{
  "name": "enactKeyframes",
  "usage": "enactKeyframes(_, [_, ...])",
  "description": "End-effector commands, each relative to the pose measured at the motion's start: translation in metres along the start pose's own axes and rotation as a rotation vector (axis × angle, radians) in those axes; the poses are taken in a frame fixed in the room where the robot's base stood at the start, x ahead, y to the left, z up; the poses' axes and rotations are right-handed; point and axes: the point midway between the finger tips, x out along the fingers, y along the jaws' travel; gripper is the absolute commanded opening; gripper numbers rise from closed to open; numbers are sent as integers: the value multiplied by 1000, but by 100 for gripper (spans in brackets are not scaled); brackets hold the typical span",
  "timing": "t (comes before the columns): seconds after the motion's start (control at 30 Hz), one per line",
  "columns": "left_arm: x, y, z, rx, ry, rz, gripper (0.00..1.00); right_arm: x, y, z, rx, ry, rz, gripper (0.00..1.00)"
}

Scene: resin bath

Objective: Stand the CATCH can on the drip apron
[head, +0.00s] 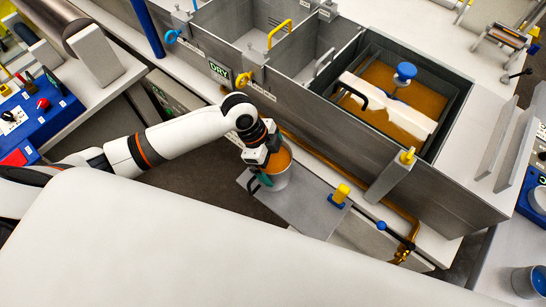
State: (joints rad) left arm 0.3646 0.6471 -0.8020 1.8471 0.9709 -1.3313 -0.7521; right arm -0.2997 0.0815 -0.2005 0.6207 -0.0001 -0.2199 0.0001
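A pale can (276,182) with orange content and a teal patch on its side is at the left part of a flat grey plate (310,212), which looks like the drip apron. The can looks upright; I cannot read a CATCH label or tell whether its base touches the plate. My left gripper (262,160) is at the can's upper left side, over its rim. Its fingertips are partly hidden, so I cannot tell whether they are closed on the can. A dark handle-like loop (254,187) shows at the can's lower left. My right gripper is out of view.
The grey bath (340,150) stands behind the plate, with an orange-filled section at right. A yellow-and-blue fitting (341,194) and a blue-knobbed lever (383,226) stand near the plate's right end.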

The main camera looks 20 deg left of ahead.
Motion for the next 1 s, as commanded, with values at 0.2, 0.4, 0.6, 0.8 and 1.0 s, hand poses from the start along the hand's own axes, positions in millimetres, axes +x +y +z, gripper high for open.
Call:
enactKeyframes(0.2, [-6,1,0,0,0,2,100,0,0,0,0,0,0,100])
enactKeyframes(0.4, [-40,1,0,2,2,5,100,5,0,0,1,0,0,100])
enactKeyframes(0.6, [-83,2,0,1,1,5,100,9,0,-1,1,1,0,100])
enactKeyframes(0.8, [-113,1,0,0,1,2,100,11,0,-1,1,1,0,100])
enactKeyframes(1.0, [-122,0,1,0,-1,0,100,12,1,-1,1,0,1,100])
